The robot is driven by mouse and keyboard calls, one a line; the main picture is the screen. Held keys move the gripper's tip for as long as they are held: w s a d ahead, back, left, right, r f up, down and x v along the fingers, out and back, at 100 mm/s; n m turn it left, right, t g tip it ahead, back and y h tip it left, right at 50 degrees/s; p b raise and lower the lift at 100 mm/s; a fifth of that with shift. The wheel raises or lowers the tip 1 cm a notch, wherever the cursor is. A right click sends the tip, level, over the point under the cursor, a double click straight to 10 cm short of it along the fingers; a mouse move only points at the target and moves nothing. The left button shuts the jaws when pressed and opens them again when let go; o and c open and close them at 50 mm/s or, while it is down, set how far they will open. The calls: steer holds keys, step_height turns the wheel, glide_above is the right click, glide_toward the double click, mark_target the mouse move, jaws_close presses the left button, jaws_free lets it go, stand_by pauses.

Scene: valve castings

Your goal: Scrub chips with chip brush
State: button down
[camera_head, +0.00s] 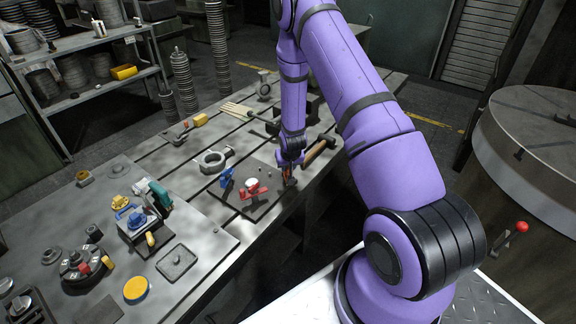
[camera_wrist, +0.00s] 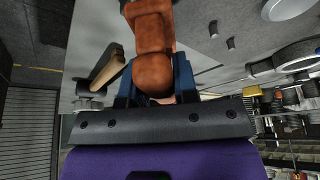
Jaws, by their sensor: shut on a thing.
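My gripper (camera_head: 289,166) is low over the front edge area of the slotted metal table, right of a dark plate. It is shut on the chip brush (camera_wrist: 153,45), whose reddish-brown handle sits between the blue fingers in the wrist view. The brush also shows below the gripper in the head view (camera_head: 289,177). Its bristle end is too small and dark to make out, so I cannot tell if it touches the surface. Several small dark pieces, perhaps chips (camera_wrist: 230,43), lie on the grey surface beside the brush in the wrist view.
A wooden-handled hammer (camera_head: 319,151) lies close to the right of my gripper. A blue part (camera_head: 226,177) and a red part (camera_head: 254,190) stand to the left. A grey ring casting (camera_head: 212,161) lies behind them. A green-handled tool (camera_head: 160,194) stands farther left.

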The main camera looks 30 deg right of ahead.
steer(key=shift+s+a, duration=0.1)
steer(key=shift+s, duration=0.05)
steer(key=shift+s+a, duration=0.25)
steer(key=shift+s, duration=0.45)
steer(key=shift+w+d+f, duration=0.1)
steer(key=shift+w+d, duration=0.2)
steer(key=shift+w, duration=0.55)
steer(key=shift+s, duration=0.1)
steer(key=shift+s+a, duration=0.3)
steer(key=shift+s, duration=0.45)
steer(key=shift+w, duration=0.1)
